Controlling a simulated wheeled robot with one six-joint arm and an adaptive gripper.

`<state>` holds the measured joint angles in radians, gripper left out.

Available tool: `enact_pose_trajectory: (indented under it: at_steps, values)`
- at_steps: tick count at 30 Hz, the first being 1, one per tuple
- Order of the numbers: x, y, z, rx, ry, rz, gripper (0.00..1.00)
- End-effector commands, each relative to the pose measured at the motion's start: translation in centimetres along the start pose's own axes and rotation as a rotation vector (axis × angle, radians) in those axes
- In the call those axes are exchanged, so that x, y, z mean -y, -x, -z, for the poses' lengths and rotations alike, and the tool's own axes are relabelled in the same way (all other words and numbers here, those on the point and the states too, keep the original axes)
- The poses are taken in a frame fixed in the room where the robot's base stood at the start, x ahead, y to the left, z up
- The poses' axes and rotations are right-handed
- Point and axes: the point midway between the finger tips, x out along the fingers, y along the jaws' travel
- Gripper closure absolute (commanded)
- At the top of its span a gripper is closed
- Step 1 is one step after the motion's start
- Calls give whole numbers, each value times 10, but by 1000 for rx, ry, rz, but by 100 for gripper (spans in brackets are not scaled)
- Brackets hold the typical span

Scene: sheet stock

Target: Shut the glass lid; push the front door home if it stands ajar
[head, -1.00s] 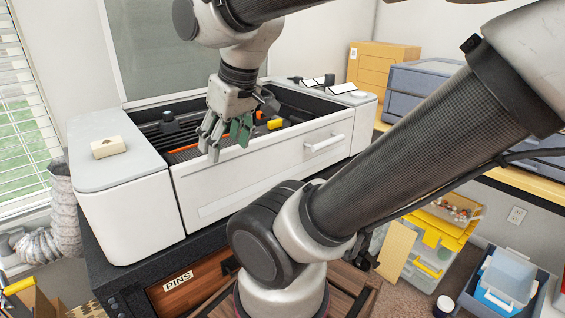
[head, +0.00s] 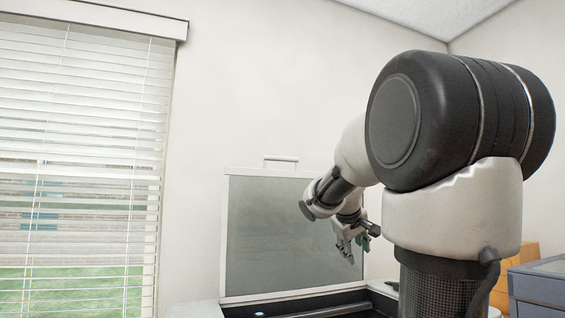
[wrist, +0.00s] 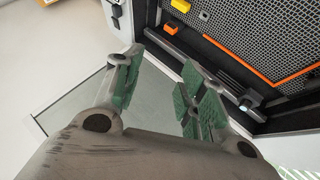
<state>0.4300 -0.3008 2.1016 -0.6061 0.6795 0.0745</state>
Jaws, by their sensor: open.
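The glass lid (head: 270,240) stands upright, open, at the back of the white machine, with a light frame and a bar handle (head: 281,159) on its top edge. My gripper (head: 350,246) is open and empty, in front of the lid's right part in the head view; whether it touches the glass I cannot tell. In the wrist view my gripper (wrist: 160,72) has its green-padded fingers spread, with the glass lid (wrist: 80,92) showing around and behind them. The front door is out of the head view now, so its state cannot be told.
The machine's open bed (wrist: 248,35) holds a dark mesh, an orange strip (wrist: 245,60) and a yellow block (wrist: 180,5). A window with blinds (head: 80,170) is at left. A blue-grey drawer unit (head: 540,285) and an orange-tan box (head: 505,285) stand at right.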

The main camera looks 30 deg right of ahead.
Motion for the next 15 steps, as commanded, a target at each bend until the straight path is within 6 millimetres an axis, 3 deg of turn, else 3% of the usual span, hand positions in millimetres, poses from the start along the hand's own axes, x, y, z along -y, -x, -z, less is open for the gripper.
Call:
enact_pose_trajectory:
  at_steps: [1, 3, 6, 7, 9, 11, 12, 15]
  values:
    - [-39, -2, 40, -73, 33, -92, 59]
    - [-90, 5, 103, -200, 108, -221, 59]
    - [-142, 29, 192, -391, 261, -376, 59]
    - [-151, 38, 217, -447, 315, -411, 59]
    - [-160, 62, 269, -569, 456, -473, 59]
    - [-154, 82, 307, -663, 587, -499, 59]
    - [-144, 96, 328, -718, 674, -503, 59]
    - [-110, 130, 360, -821, 873, -483, 59]
